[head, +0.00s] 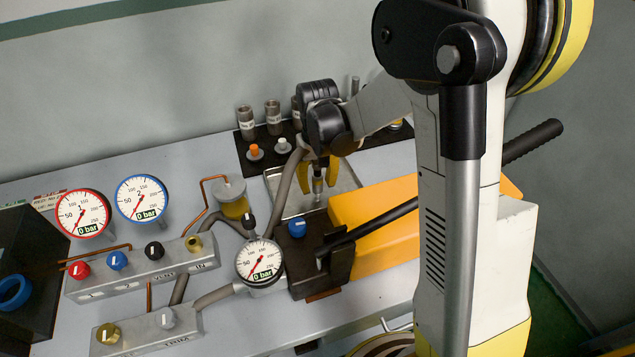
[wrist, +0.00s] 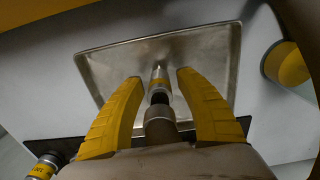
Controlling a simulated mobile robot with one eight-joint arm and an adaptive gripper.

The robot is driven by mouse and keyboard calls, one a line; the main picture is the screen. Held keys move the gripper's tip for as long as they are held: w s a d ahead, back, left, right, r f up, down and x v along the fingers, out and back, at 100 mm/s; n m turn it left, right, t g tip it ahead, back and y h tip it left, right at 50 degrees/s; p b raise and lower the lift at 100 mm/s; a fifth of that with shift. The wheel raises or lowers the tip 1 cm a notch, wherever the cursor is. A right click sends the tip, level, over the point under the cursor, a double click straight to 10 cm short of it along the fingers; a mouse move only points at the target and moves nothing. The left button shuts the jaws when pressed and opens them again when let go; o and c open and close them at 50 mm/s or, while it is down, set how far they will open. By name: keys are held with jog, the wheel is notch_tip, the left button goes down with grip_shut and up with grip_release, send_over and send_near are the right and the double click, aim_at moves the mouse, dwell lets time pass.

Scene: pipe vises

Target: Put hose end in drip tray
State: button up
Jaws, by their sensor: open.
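The shallow metal drip tray (head: 347,181) lies on the bench top behind the yellow pump body. It fills much of the wrist view (wrist: 215,50). The hose end (head: 317,187) is a metal fitting with a yellow band, pointing down over the tray. My gripper (head: 318,192) is above the tray, its yellow fingers open on either side of the hose end. In the wrist view the fitting (wrist: 159,78) lies between the open fingers, with visible gaps beside it. I cannot tell whether its tip touches the tray floor. The grey hose (head: 285,190) rises beside my gripper.
A black rack (head: 243,160) with grey fittings and small caps stands behind the tray. A dial gauge (head: 259,262), a blue knob (head: 297,227) and the yellow pump (head: 375,215) with its long black handle (head: 532,141) are close in front and to the right.

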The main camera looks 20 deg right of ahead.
notch_tip(320, 180, up, 12)
jog(key=p, duration=0.4)
jog(key=s+r+t, duration=0.3)
jog(key=s+r, duration=0.1)
jog(key=s, duration=0.4)
jog(key=s+r+t, duration=0.4)
jog(key=s, duration=0.5)
jog(key=shift+s+r, duration=0.3)
jog(key=shift+r, duration=0.05)
